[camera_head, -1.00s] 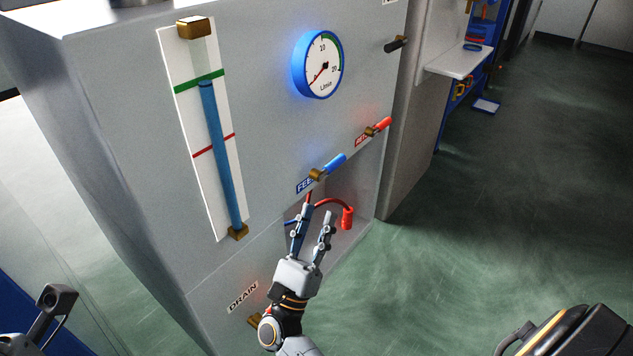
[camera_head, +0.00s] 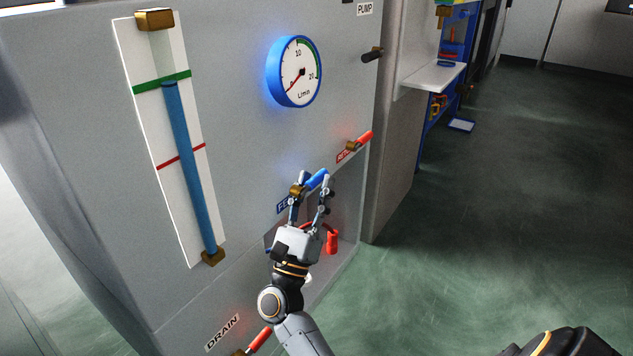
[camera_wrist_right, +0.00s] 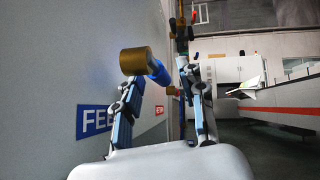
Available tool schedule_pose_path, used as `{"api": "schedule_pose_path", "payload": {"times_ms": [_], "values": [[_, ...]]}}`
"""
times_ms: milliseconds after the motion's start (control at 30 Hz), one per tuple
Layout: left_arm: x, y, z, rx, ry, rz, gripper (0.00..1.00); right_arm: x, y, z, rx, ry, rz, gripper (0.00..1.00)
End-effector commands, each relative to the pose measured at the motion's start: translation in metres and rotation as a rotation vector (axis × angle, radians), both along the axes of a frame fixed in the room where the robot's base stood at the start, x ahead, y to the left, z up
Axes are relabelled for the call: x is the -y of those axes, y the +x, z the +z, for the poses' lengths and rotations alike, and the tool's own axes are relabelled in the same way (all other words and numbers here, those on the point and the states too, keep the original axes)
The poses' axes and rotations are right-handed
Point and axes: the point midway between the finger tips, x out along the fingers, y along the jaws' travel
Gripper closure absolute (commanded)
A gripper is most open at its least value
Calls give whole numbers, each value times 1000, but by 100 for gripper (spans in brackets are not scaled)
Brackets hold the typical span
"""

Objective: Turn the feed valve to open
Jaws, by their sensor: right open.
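The feed valve has a brass body (camera_head: 297,191) and a blue handle (camera_head: 317,179) that points right and slightly up along the panel. A partly covered blue FEED label (camera_head: 283,206) is beside it. My right gripper (camera_head: 311,184) is open, its fingers up at the valve, one on each side of the blue handle. In the right wrist view the brass body (camera_wrist_right: 137,61) and blue handle (camera_wrist_right: 158,72) show between the two spread fingers (camera_wrist_right: 157,88). I cannot tell whether a finger touches the handle. My left gripper is not in view.
A red-handled valve (camera_head: 360,142) sits up and right of the feed valve. A red drain handle (camera_head: 260,339) is low beside my right arm. A round gauge (camera_head: 296,72) has its needle near 0. A blue level tube (camera_head: 190,165) is at left. Open floor (camera_head: 480,230) lies right.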

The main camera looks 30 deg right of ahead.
Motion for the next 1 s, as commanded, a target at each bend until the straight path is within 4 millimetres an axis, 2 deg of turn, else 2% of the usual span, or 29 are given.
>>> {"api": "schedule_pose_path", "payload": {"times_ms": [200,467,500,700,1000], "values": [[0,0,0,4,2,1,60,10,7,12,0,0,0,60],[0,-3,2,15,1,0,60,11,8,13,-1,0,1,60],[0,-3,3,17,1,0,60,11,8,13,-1,0,1,62],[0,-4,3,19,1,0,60,11,7,13,-1,0,1,100],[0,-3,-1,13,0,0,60,9,8,12,5,-14,1,100]]}}
